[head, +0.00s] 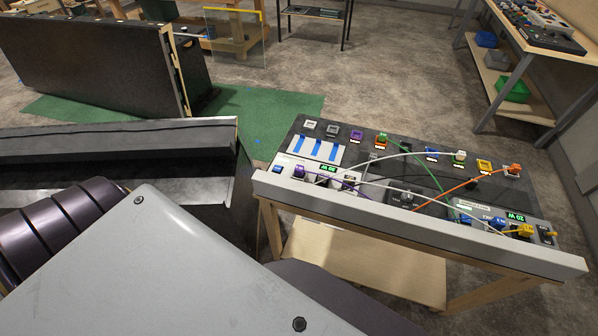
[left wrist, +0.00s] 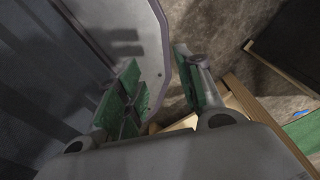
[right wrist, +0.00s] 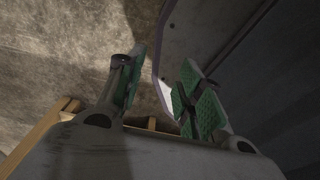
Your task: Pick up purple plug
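A purple plug (head: 299,172) sits at the left front of the dark console (head: 330,128), in the head view. Another purple piece, a socket or plug (head: 356,135), is in the back row; which it is, I cannot tell. My left gripper (left wrist: 158,90) is open and empty in the left wrist view. My right gripper (right wrist: 162,90) is open and empty in the right wrist view. Neither gripper shows in the head view, and neither wrist view shows the purple plug.
Orange (head: 514,168), green (head: 382,137) and yellow (head: 525,230) plugs with cables sit on the console. White cables cross its middle. A pale front rail (head: 420,230) edges the wooden table. A shelf bench (head: 535,50) stands at the back right, with bare floor between.

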